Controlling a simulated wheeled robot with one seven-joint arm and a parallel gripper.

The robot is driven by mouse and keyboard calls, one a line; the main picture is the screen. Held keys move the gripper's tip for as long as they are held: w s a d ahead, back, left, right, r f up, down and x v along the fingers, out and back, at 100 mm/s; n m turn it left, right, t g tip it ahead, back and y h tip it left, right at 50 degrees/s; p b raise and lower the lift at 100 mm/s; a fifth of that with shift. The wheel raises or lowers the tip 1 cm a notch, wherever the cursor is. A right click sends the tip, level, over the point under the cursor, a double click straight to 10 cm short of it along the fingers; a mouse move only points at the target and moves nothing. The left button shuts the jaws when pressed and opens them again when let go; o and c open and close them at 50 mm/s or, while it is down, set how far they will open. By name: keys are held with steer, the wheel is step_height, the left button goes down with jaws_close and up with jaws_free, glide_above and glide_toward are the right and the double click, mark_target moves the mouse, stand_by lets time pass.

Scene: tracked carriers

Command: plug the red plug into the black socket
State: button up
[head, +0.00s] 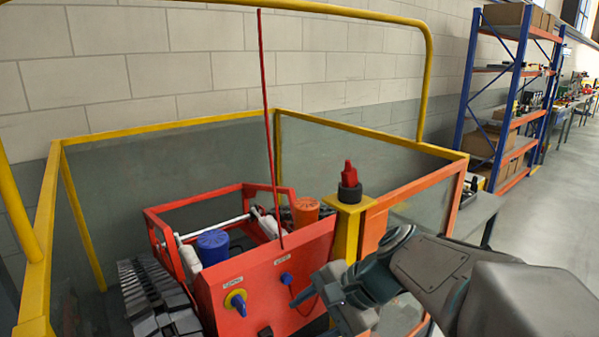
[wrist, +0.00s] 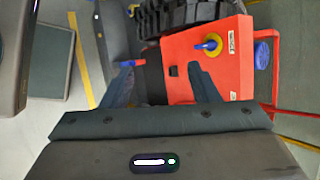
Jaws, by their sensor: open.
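The carrier's red front panel (head: 262,282) stands in front of me.
A yellow-and-blue knob (head: 236,301) sticks out of the panel. A thin red mast (head: 268,120) rises beside it. Black tracks (head: 160,298) flank the carrier. A yellow-framed glass fence (head: 130,165) surrounds it. A blue-orange shelf (head: 510,90) stands at the far right.

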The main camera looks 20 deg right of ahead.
steer(key=w+d+r+m+t+y+p, duration=0.2)
steer(key=w+d+r+m+t, duration=0.4)
steer(key=d+r+m, duration=0.35)
steer(key=m+t+h, duration=0.3)
steer(key=m+t, duration=0.4)
glide_toward(353, 178)
steer(key=shift+n, duration=0.25)
steer(key=w, duration=0.1)
steer(key=w+r+p, duration=0.1)
steer(key=w, duration=0.1)
steer(key=w+a+p, duration=0.1)
steer(key=w, duration=0.1)
steer(key=shift+w+r, duration=0.2)
steer(key=shift+r, duration=0.05)
steer(key=shift+w+a+f+p, duration=0.2)
steer(key=shift+w+a+p, duration=0.25)
steer(key=shift+w, duration=0.5)
steer(key=shift+w+a+f+p, duration=0.2)
steer(key=shift+w+a+p, duration=0.2)
steer(key=shift+w, duration=0.5)
steer(key=shift+w+a+f+p, duration=0.2)
steer(key=shift+w+a+p, duration=0.25)
steer(key=shift+w, duration=0.5)
steer(key=c, duration=1.1)
steer(key=shift+c, duration=0.3)
